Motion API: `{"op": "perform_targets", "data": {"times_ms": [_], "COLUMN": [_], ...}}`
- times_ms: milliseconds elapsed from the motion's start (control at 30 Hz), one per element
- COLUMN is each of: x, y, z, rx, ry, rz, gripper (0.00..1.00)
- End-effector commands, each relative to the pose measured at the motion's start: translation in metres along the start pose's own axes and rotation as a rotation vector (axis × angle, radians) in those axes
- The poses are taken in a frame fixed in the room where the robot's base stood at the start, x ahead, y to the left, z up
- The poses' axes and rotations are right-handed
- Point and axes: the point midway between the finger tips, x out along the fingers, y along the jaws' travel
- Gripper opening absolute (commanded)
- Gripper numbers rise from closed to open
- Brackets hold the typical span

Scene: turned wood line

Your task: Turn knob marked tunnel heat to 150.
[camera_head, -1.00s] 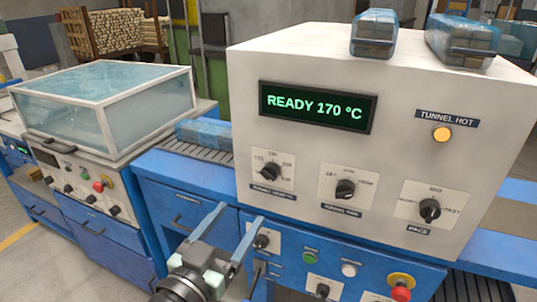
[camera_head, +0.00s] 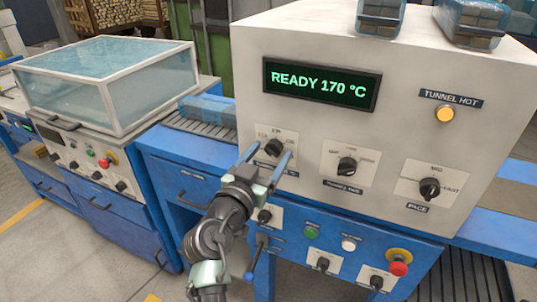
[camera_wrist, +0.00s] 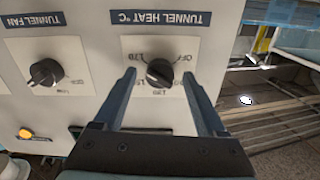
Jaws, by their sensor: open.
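The tunnel heat knob (camera_head: 274,147) is a black knob on a white dial plate at the left of the cream panel. In the wrist view the tunnel heat knob (camera_wrist: 160,73) sits under an upside-down "TUNNEL HEAT °C" label (camera_wrist: 160,19). My gripper (camera_head: 268,158) is open in front of this dial. In the wrist view its two fingers (camera_wrist: 160,78) stand on either side of the knob with gaps; I cannot tell their depth from the panel. The display (camera_head: 320,84) reads "READY 170 °C". Part of the dial's scale is hidden or too small to read.
The tunnel fan knob (camera_head: 346,166) and pace knob (camera_head: 429,189) are to the right on the same panel. An amber lamp (camera_head: 445,114) is lit under "TUNNEL HOT". A red stop button (camera_head: 398,268) and several controls are on the blue panel below. A clear-lidded machine (camera_head: 105,82) stands left.

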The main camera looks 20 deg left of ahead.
Motion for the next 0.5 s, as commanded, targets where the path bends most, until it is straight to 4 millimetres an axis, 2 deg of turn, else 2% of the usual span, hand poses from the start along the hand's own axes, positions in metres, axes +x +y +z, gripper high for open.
{"op": "perform_targets", "data": {"times_ms": [200,500], "x": [0.0001,-0.0001], "y": [0.0002,0.0002], "z": [0.0001,0.0002], "rx": [0.0,0.0], "ry": [0.0,0.0], "rz": [0.0,0.0], "gripper": [0.72,0.18]}}
